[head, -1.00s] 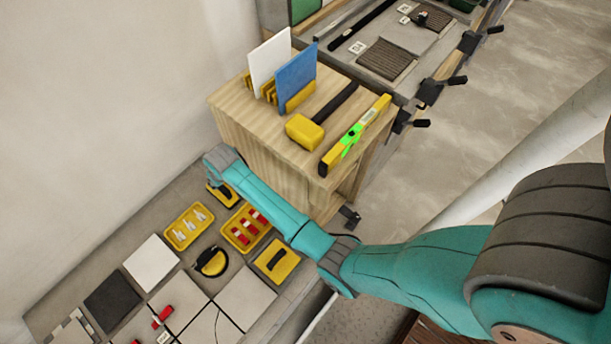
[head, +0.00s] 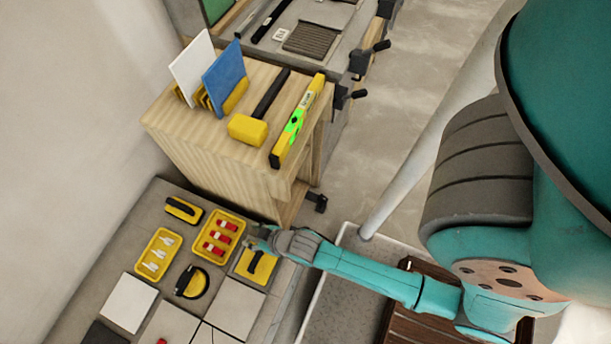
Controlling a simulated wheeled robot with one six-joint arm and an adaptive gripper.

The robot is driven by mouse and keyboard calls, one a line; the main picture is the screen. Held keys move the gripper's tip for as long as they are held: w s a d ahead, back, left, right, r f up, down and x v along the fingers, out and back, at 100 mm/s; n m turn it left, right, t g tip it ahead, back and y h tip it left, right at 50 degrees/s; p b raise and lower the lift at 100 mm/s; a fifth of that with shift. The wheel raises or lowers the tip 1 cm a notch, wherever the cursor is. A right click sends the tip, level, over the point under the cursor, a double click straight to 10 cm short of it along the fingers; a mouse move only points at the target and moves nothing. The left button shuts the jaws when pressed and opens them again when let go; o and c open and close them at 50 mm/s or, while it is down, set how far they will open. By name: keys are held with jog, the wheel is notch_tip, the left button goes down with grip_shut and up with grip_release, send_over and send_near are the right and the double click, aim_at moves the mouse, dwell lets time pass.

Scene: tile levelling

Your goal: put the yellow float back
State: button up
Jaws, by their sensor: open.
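A flat yellow float-like block with a black piece across it (head: 258,270) lies on a grey tile at the right of the low work surface. My gripper (head: 258,246) is right at its upper edge, open, and partly hides it. I cannot tell whether they touch. A second yellow block with a black handle (head: 184,209) lies at the back left of the surface, clear of the gripper. I cannot tell from the view which of the two is the float named.
Yellow trays hold red pieces (head: 232,216) and white pieces (head: 148,272). A wooden cabinet (head: 205,150) with a mallet (head: 248,130) and level (head: 298,118) stands behind. White and grey tiles lie in front.

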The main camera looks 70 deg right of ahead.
jog(key=s+r+t, duration=0.2)
jog(key=s+r, duration=0.8)
jog(key=r, duration=0.3)
jog(key=s+r+t, duration=0.3)
jog(key=s+r, duration=0.8)
jog(key=r, duration=0.2)
jog(key=shift+s+r, duration=0.15)
jog(key=shift+r, duration=0.25)
